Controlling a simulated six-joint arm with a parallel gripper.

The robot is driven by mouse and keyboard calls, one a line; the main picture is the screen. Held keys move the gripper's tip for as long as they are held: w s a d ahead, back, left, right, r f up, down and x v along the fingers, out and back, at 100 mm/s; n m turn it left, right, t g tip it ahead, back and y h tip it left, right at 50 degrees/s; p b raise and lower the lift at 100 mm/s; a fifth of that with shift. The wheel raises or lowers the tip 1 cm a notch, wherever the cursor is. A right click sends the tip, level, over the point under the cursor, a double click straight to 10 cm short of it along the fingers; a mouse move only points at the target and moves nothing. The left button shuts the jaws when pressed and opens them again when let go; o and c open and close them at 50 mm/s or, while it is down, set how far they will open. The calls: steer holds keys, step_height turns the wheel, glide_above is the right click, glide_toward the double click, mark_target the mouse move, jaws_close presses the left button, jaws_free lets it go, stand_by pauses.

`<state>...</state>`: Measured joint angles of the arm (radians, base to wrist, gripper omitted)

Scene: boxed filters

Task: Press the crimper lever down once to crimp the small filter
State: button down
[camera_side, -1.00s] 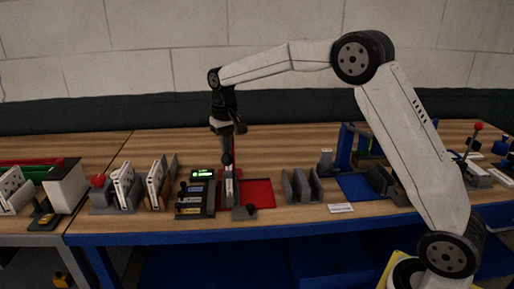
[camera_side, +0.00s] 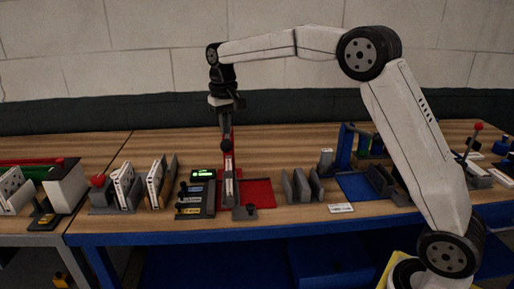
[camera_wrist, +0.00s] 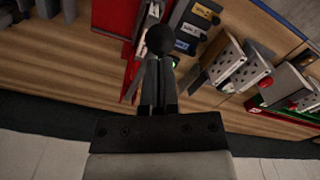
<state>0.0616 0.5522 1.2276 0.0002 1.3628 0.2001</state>
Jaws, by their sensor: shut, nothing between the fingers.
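The crimper (camera_side: 230,207) stands on the bench left of a red mat. Its red lever (camera_side: 228,163) slopes up from the back and ends in a black ball knob (camera_side: 227,145). A narrow pale piece (camera_side: 229,186), perhaps the small filter, sits in the crimper under the lever; I cannot tell its state. My gripper (camera_side: 226,130) points down, shut and empty, just above the knob. In the wrist view the ball knob (camera_wrist: 161,39) shows right at the tips of my closed fingers (camera_wrist: 158,68); I cannot tell whether they touch.
Boxed filters (camera_side: 124,186) stand in racks farther left. A red mat (camera_side: 259,192) lies to the right, then a grey slotted holder (camera_side: 301,187) and a blue frame (camera_side: 346,145).

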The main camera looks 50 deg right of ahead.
steer(key=shift+r, duration=1.85)
steer(key=shift+s+a+f, duration=0.15)
steer(key=shift+s+f, duration=0.3)
steer(key=shift+f, duration=0.25)
steer(key=s+a+f+n+t, duration=0.1)
steer(key=s+f, duration=0.8)
steer(key=s, duration=0.3)
steer(key=s+a+f+n+t, duration=0.1)
steer(key=s+a+f+n, duration=0.1)
steer(key=s+f, duration=0.7)
steer(key=s, duration=0.3)
steer(key=shift+f+t, duration=0.25)
steer(key=shift+t, duration=0.05)
